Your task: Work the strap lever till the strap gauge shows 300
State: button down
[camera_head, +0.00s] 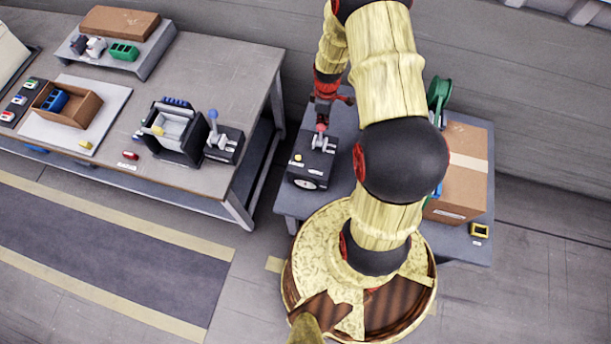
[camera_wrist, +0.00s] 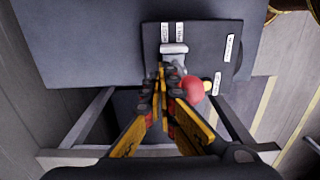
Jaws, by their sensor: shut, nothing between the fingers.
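The strap lever with its red knob (camera_head: 321,128) stands on a dark box (camera_head: 306,170) on the small grey table. A round white gauge (camera_head: 309,184) is on the box's front; its reading is too small to make out. My gripper (camera_head: 323,107) is above and beside the lever. In the wrist view, my gripper (camera_wrist: 163,88) is shut and empty, over the dark box (camera_wrist: 210,50). The red knob (camera_wrist: 193,87) is just right of the fingertips, partly behind the right finger; I cannot tell if they touch. A grey metal part (camera_wrist: 174,48) and white labels show above the fingers.
A cardboard box (camera_head: 463,163) with a pale strap stands right of my arm, near a green reel (camera_head: 440,88). Another lever with a blue knob (camera_head: 213,114) stands on the left workbench (camera_head: 215,75).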

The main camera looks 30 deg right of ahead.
jog(key=w+d, duration=0.1)
jog(key=d, duration=0.1)
jog(key=w+d+b, duration=0.1)
jog(key=w, duration=0.1)
jog(key=shift+w+d, duration=0.15)
jog(key=shift+d, duration=0.2)
jog(key=shift+r, duration=0.1)
dwell(0.5)
notch_tip(320, 180, up, 7)
jog(key=p, duration=0.4)
dwell(0.8)
